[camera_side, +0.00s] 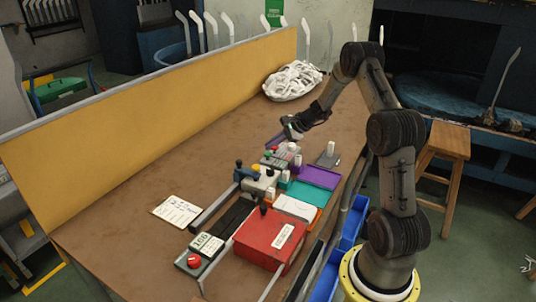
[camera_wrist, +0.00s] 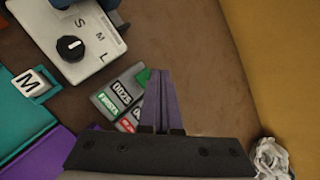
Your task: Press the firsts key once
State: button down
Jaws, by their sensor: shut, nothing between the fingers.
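The grey tally counter (camera_wrist: 118,92) lies left of my fingers in the wrist view. Its green FIRSTS label (camera_wrist: 107,105) sits beside a number display, with a green key (camera_wrist: 143,77) at the row's other end, partly covered by my fingers. A second row has a red label (camera_wrist: 127,126); its key end is hidden behind the fingers. In the side view, the small green key (camera_side: 267,154) shows near a red one (camera_side: 274,148). My gripper (camera_wrist: 160,72) is shut and empty; in the side view it (camera_side: 290,132) hangs above and beyond the counter. I cannot tell the exact height gap.
A teal tray (camera_wrist: 25,125) and purple tray (camera_side: 318,177) lie nearby. A red box (camera_side: 268,240) is nearer the camera.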

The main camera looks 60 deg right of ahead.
aim_at(271, 153)
jog(key=shift+r, duration=2.55)
